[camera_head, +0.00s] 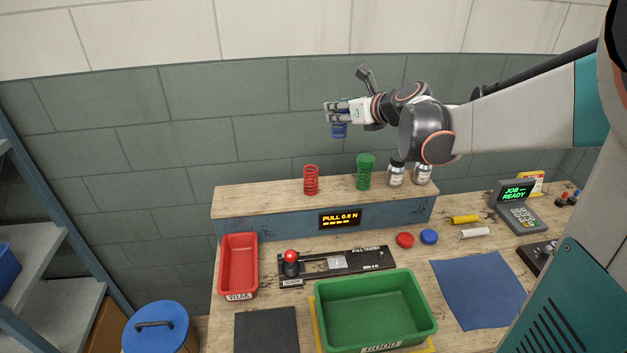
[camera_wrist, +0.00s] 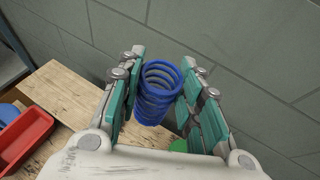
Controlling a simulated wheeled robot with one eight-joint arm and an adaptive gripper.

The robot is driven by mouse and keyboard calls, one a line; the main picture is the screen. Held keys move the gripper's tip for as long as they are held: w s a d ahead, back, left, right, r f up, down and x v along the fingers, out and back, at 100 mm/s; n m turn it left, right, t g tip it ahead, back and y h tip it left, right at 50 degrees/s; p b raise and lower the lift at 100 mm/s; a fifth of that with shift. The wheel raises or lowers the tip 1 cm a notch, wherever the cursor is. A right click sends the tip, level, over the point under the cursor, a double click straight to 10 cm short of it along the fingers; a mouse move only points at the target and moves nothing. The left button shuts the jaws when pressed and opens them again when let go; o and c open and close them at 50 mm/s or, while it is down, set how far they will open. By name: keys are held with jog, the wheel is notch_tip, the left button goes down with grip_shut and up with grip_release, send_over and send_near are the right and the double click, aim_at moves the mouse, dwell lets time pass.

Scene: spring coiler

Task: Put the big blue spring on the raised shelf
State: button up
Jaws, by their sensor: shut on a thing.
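The big blue spring (camera_head: 339,131) is in my gripper (camera_head: 338,115), held in the air above the raised shelf (camera_head: 250,199). In the wrist view the blue spring (camera_wrist: 157,92) sits between the two teal-padded fingers of the gripper (camera_wrist: 155,95), which are shut on its sides. The shelf is a wooden board at the back of the bench, seen below in the wrist view (camera_wrist: 70,95). A red spring (camera_head: 311,180) and a green spring (camera_head: 365,172) stand upright on the shelf. Part of the blue spring is hidden by the fingers in the head view.
Two jars (camera_head: 396,174) stand at the shelf's right end. The shelf's left part is bare. On the bench below are a red tray (camera_head: 223,265), a pull tester (camera_head: 340,264), a green bin (camera_head: 375,310) and a blue cloth (camera_head: 480,288). A wall stands behind the shelf.

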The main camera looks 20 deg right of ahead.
jog(key=r, duration=0.1)
jog(key=b, duration=0.7)
send_over(337, 189)
notch_tip(337, 189, down, 20)
jog(key=shift+w+r, duration=0.1)
jog(key=shift+r, duration=0.25)
jog(key=o, duration=0.9)
jog(key=shift+c, duration=0.2)
jog(key=shift+p, duration=0.3)
jog(key=shift+s+d+r, duration=0.15)
jog(key=shift+s+r, duration=0.05)
jog(key=shift+s, duration=0.15)
jog(key=p+v, duration=0.3)
jog(key=v, duration=0.8)
jog(key=shift+s, duration=0.15)
